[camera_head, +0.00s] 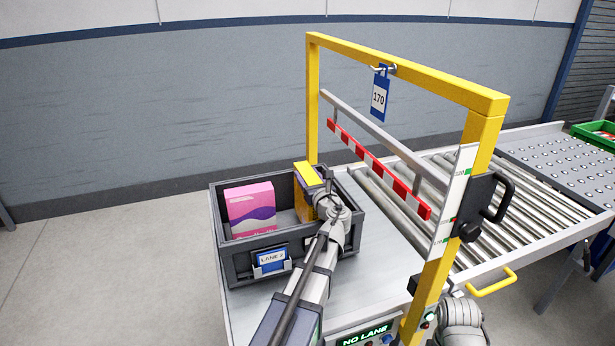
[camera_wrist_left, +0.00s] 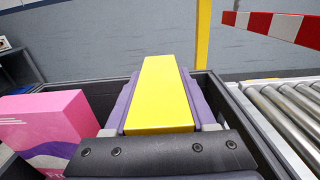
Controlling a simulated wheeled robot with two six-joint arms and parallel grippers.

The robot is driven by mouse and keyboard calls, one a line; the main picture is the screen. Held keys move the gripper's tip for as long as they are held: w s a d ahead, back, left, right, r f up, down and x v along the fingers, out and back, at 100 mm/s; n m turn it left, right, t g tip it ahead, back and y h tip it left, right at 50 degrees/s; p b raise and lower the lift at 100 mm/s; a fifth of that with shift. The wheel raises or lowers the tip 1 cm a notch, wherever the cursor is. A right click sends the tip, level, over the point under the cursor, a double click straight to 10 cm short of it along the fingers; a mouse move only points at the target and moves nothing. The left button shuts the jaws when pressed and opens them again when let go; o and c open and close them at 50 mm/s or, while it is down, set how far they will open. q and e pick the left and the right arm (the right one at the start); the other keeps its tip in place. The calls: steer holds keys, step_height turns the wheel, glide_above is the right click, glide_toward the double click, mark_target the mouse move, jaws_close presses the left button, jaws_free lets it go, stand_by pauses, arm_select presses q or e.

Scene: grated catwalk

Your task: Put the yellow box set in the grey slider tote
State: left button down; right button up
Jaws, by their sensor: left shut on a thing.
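The yellow box set (camera_head: 307,174) is upright inside the right part of the dark grey tote (camera_head: 236,262), next to its right wall. My left gripper (camera_head: 326,198) is shut on it. In the left wrist view, the bright yellow top of the box set (camera_wrist_left: 160,95) sits between the two purple-edged fingers. The arm hides much of the box set and the tote's right front corner. I cannot tell whether the box set touches the tote floor. My right gripper is not in view.
A pink and purple box (camera_head: 251,207) stands in the tote's left part. A yellow gate frame (camera_head: 312,100) with a red and white striped bar (camera_head: 380,165) rises right beside the tote. Conveyor rollers (camera_head: 530,215) lie beyond it. A green tray (camera_head: 596,135) is far right.

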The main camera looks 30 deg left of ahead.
arm_select(q)
steer(key=shift+c, duration=1.1)
jaws_free()
steer(key=shift+r+p, duration=0.25)
steer(key=shift+p, duration=0.05)
steer(key=shift+r+p, duration=0.45)
steer(key=shift+p, duration=0.05)
steer(key=v, duration=1.2)
steer(key=shift+f, duration=0.1)
